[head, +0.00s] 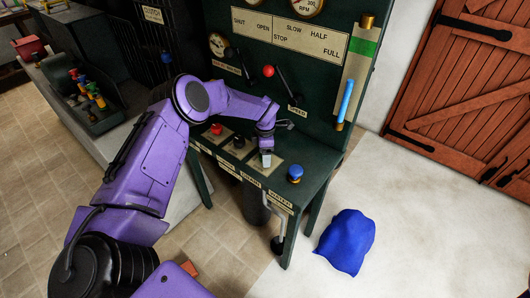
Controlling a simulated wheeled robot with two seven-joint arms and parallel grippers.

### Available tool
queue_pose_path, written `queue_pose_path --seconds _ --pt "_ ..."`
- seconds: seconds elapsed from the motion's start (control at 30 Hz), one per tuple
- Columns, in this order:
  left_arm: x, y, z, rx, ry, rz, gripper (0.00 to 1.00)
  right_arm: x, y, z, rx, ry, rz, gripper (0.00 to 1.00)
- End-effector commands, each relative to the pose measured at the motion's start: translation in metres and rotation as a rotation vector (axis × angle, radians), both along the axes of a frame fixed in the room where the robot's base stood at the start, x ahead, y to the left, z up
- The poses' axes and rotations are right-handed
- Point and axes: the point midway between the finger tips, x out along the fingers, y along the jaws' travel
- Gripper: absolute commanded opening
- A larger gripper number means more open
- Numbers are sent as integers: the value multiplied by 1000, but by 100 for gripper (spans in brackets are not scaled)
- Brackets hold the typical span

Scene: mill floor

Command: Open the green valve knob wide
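A dark green control bench (318,178) carries a row of knobs on its ledge: a red one (216,129), a black one (239,141) and a blue one (295,173). Each stands above a small label. No green knob shows; the spot between the black and blue knobs is covered by my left gripper (266,160). My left gripper points down there, over a pale plate (255,167). Its grey fingertips are small, and I cannot tell whether they are open, shut or holding something. My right gripper is out of view.
The bench's upright panel (330,68) holds gauges, a red-balled lever (268,71) and a blue rod (345,101). A blue cloth (345,242) lies on the floor at right. A dark tray (95,103) with coloured handles stands at left. The floor in front is mostly clear.

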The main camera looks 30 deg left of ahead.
Motion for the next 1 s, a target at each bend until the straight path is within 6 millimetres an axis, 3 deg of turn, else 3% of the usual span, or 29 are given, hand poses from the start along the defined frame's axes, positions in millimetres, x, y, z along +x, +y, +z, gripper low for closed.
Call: queue_pose_path --seconds 0.03,0.2,0.57,1.0 --pt "0 0 0 0 0 0 76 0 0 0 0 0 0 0" --pt "0 0 0 0 0 0 20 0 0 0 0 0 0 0" --pt "0 1 -2 1 -2 41 20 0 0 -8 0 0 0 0" --pt "0 1 -6 0 -4 366 20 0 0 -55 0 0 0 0"
